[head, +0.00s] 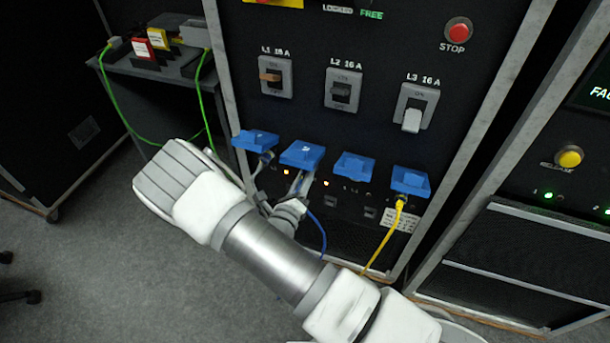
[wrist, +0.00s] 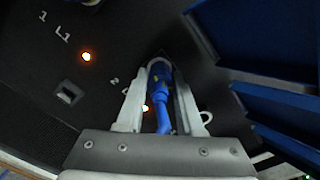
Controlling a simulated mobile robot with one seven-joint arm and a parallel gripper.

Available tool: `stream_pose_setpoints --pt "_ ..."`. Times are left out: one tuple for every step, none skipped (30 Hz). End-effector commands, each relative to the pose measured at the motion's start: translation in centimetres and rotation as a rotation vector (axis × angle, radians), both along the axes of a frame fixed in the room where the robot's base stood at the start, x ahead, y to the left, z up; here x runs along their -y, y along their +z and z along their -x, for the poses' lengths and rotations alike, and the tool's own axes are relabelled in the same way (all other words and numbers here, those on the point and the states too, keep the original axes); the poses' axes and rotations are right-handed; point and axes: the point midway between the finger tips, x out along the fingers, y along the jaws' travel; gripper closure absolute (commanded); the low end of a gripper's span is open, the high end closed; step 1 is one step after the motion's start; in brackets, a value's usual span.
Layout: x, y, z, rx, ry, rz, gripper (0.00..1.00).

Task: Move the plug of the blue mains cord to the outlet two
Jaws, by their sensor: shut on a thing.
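The blue plug (wrist: 160,75) is between my gripper's two fingers (wrist: 158,88) in the wrist view, and the gripper is shut on it. Its blue cord (wrist: 164,122) runs back toward the palm. In the head view my gripper (head: 298,186) is just below the second blue outlet lid (head: 303,154) from the left, and the cord (head: 321,238) hangs below it. The plug's front end points at the dark panel. The outlet two opening is hidden, and I cannot tell whether the plug is inside it.
Other blue lids stand at the first (head: 255,139), third (head: 354,166) and fourth (head: 411,181) outlets. A yellow cord (head: 384,244) hangs from the fourth. Breaker switches (head: 343,90) sit above. A table (head: 150,66) with green cords stands at the left.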

Motion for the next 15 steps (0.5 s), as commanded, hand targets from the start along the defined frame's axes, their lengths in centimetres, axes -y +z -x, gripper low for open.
stream_pose_setpoints --pt "0.01 0.02 -0.04 0.001 -0.001 0.000 1.00" --pt "0.02 0.01 -0.06 0.001 -0.001 0.000 1.00" --pt "0.04 0.01 -0.10 0.001 -0.001 0.000 1.00" --pt "0.05 0.01 -0.14 0.001 -0.001 0.000 1.00" --pt "0.07 0.01 -0.20 0.001 -0.001 0.000 1.00" --pt "0.09 0.02 -0.27 0.001 0.000 0.000 1.00" --pt "0.11 0.02 -0.32 0.001 0.000 0.000 1.00" --pt "0.13 0.02 -0.39 0.001 0.000 0.000 1.00" --pt "0.16 0.02 -0.46 0.001 0.000 0.000 1.00" --pt "0.18 0.02 -0.52 0.001 -0.001 0.000 1.00" --pt "0.21 0.01 -0.57 0.001 -0.001 0.000 1.00" --pt "0.24 0.01 -0.65 0.001 -0.001 0.000 1.00" --pt "0.26 0.01 -0.68 0.001 -0.001 0.000 1.00" --pt "0.28 0.00 -0.72 0.001 -0.001 0.000 1.00" --pt "0.29 0.00 -0.75 0.000 0.000 0.000 1.00"
